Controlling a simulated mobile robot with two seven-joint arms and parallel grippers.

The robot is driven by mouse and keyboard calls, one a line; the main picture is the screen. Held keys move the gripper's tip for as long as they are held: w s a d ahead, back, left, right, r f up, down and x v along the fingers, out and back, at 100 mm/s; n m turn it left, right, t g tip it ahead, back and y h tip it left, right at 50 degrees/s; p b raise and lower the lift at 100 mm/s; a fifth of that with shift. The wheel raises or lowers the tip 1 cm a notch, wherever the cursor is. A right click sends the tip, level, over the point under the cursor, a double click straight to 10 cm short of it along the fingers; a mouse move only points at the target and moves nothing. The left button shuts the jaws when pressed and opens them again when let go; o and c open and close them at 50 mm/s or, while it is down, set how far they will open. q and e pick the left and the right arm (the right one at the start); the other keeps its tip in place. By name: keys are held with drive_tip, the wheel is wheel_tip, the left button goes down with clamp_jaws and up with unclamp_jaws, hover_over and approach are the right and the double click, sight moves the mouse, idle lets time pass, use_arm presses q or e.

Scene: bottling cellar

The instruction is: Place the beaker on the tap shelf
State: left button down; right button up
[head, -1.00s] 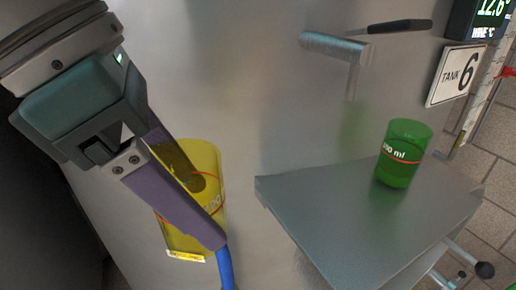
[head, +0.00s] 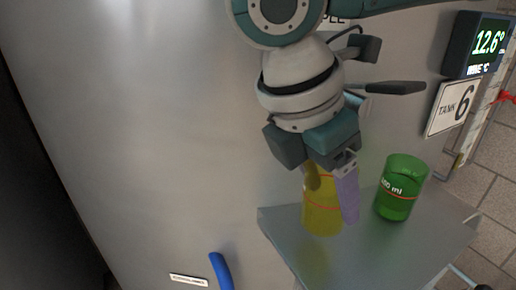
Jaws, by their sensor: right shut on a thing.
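A yellow see-through beaker (head: 318,215) with a red line is upright in my right gripper (head: 335,198). The gripper reaches down from the top, and its purple finger lies against the beaker's right side. The beaker is over the left part of the grey tap shelf (head: 370,255); I cannot tell whether its base touches the shelf. My left gripper is not in view.
A green beaker (head: 400,190) stands on the shelf, right of the yellow one. The tap's dark handle (head: 395,88) shows above; my gripper hides most of the tap. A tank sign (head: 452,104) and display (head: 486,45) are at right. A blue part (head: 221,270) is lower left.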

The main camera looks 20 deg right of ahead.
sight(336, 201)
drive_tip(key=shift+d+f+p, duration=0.15)
drive_tip(key=shift+d+f, duration=0.05)
drive_tip(key=shift+d, duration=0.3)
drive_tip(key=shift+d+f+p, duration=0.15)
drive_tip(key=shift+d, duration=0.35)
drive_tip(key=shift+a+f, duration=0.1)
drive_tip(key=shift+f, duration=0.3)
drive_tip(key=shift+f, duration=0.15)
drive_tip(key=shift+w+f, duration=0.1)
drive_tip(key=shift+f, duration=0.35)
drive_tip(key=o, duration=1.4)
drive_tip(key=shift+c, duration=0.2)
drive_tip(key=shift+r, duration=0.2)
drive_tip(key=b+v, duration=0.2)
drive_tip(key=v, duration=1)
drive_tip(key=shift+r, duration=0.45)
